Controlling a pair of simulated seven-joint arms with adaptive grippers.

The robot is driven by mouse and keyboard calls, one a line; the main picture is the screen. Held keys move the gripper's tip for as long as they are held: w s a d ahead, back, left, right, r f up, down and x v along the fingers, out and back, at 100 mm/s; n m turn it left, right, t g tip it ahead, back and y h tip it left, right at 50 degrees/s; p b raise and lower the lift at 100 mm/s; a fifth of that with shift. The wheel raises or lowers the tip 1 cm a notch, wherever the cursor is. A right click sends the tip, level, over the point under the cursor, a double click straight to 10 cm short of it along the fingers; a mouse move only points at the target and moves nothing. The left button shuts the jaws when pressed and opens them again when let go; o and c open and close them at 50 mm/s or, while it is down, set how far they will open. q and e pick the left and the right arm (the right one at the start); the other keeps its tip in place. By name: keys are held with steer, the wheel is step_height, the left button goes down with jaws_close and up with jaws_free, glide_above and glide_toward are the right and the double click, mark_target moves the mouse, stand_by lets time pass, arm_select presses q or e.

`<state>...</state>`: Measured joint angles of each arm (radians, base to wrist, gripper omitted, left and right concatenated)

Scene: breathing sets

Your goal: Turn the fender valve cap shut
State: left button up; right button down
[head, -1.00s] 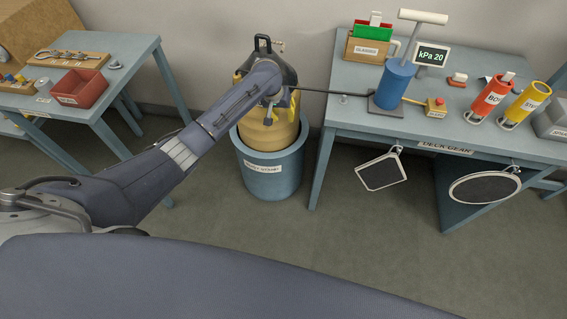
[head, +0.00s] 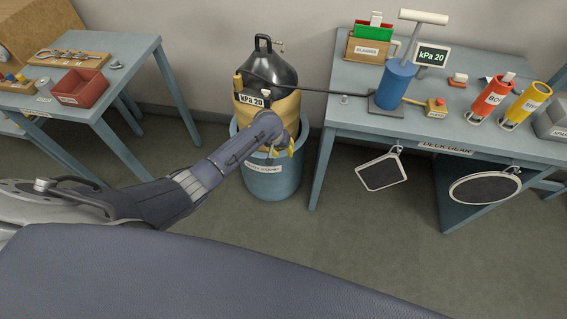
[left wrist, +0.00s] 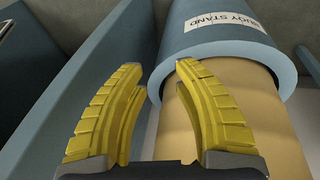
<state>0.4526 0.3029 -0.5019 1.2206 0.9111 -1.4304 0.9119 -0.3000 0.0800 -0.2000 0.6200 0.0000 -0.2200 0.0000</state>
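The fender (head: 283,104) has a tan body and a black top with a handle. It stands upright in the blue buoy stand (head: 262,181) and carries a "kPa 20" tag. A dark hose (head: 320,91) runs from the pump to its upper left side, where a small tan-orange fitting (head: 238,83) shows. I cannot tell for certain which small part is the valve cap. My left gripper (head: 283,147) is at the front right of the stand's rim. In the left wrist view its yellow fingers (left wrist: 158,72) are apart with nothing between them; the fender body (left wrist: 215,125) lies beyond. My right gripper is out of view.
The right bench holds a blue pump (head: 396,83), a kPa 20 display (head: 431,57), and red (head: 489,100) and yellow (head: 524,104) cylinders. The left table carries a red tray (head: 80,88) and tools. Open floor lies between the tables.

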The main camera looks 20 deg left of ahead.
arm_select(q)
steer(key=shift+s+d+f, duration=0.1)
steer(key=shift+s+f, duration=0.35)
steer(key=shift+f, duration=0.4)
steer(key=shift+s+a+f, duration=0.1)
steer(key=shift+s+f, duration=0.3)
steer(key=shift+f, duration=0.45)
steer(key=shift+s+d+f, duration=0.1)
steer(key=shift+s+f, duration=0.35)
steer(key=shift+f, duration=0.4)
